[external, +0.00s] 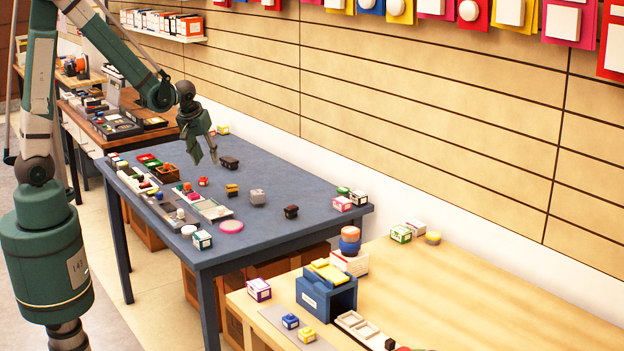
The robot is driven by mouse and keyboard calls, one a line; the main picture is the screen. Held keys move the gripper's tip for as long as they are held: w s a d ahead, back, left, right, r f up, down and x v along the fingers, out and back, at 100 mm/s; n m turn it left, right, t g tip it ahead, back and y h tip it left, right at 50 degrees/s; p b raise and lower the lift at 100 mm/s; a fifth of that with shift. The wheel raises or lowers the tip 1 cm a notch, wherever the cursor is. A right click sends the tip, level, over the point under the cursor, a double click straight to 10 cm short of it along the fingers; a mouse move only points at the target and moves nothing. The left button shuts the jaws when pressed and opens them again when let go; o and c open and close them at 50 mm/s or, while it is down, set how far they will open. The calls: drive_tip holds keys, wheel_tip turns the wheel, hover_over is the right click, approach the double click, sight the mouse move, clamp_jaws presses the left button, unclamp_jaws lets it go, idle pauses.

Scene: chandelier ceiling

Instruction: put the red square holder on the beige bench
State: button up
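A small red object (203,181) sits on the blue-grey table, left of its middle; it is too small to tell whether it is the square holder. A flat red piece (147,158) lies near that table's left end. The beige bench (480,300) is the light wood table at the lower right. My gripper (206,158) hangs above the far left part of the blue-grey table, fingers pointing down and apart. Nothing shows between the fingers. It is above and behind the small red object, not touching it.
The blue-grey table (290,170) holds several small blocks, boxes and trays. On the beige bench, a blue box (327,297), a stack with an orange top (350,234) and small boxes stand left and back. The bench's middle and right are mostly clear. A panelled wall (430,110) runs behind.

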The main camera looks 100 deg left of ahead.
drive_tip(key=n+g, duration=0.1)
drive_tip(key=n, duration=0.1)
hover_over(203, 180)
drive_tip(key=d, duration=0.2)
wheel_tip(203, 180, down, 5)
drive_tip(key=shift+a+r, duration=0.15)
drive_tip(key=shift+a, duration=0.1)
drive_tip(key=shift+x, duration=1.3)
drive_tip(key=shift+s+b+x, duration=0.15)
drive_tip(key=shift+b+x, duration=0.3)
drive_tip(key=shift+x, duration=0.85)
drive_tip(key=shift+s+b+x, duration=0.1)
drive_tip(key=shift+b+x, duration=0.3)
drive_tip(key=shift+x, duration=0.85)
drive_tip(key=c, duration=0.9)
